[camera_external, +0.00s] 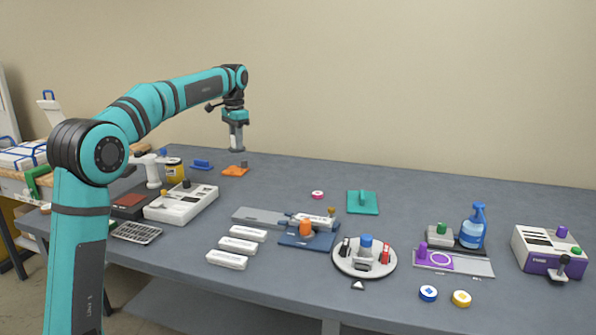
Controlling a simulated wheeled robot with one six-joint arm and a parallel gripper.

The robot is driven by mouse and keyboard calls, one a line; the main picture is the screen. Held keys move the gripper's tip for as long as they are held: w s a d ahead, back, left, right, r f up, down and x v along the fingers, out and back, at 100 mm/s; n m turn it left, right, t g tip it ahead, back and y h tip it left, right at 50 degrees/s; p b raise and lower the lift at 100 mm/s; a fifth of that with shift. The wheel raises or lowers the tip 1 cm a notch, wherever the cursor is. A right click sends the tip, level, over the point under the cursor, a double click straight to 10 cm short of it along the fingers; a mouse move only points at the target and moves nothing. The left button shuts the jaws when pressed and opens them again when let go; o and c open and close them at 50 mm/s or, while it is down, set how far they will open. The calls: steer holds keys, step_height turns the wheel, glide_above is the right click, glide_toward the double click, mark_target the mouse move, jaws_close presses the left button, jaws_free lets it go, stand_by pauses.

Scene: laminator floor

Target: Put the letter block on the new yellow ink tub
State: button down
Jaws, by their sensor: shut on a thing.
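My gripper (236,147) hangs pointing down above the far left part of the table. It is shut on a small greyish thing, mostly hidden between the fingers; I cannot read any letter on it. A round yellow tub (461,298) with a pale top lies at the front right, far from my gripper. A yellow container (174,170) with a dark lid stands at the left, closer to my gripper. I cannot tell from the picture which is the new ink tub. No other letter block is clearly recognisable.
A blue tub (428,293), a round white tray (365,271) and a spray bottle (473,228) stand right. The table's back middle is clear.

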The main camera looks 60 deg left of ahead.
steer(key=s+a+r+n, duration=0.1)
steer(key=s+a+n, duration=0.1)
steer(key=s+a, duration=0.45)
steer(key=s+a+n, duration=0.2)
steer(key=s+a, duration=0.1)
steer(key=a, duration=0.6)
steer(key=n, duration=0.3)
glide_above(173, 160)
steer(key=shift+d+f, duration=0.15)
steer(key=shift+f, duration=2.2)
steer(key=shift+d+f, duration=0.15)
steer(key=shift+f, duration=2.2)
steer(key=c, duration=1.1)
jaws_free()
steer(key=shift+f, duration=0.15)
step_height(173, 160, up, 12)
steer(key=shift+r, duration=0.15)
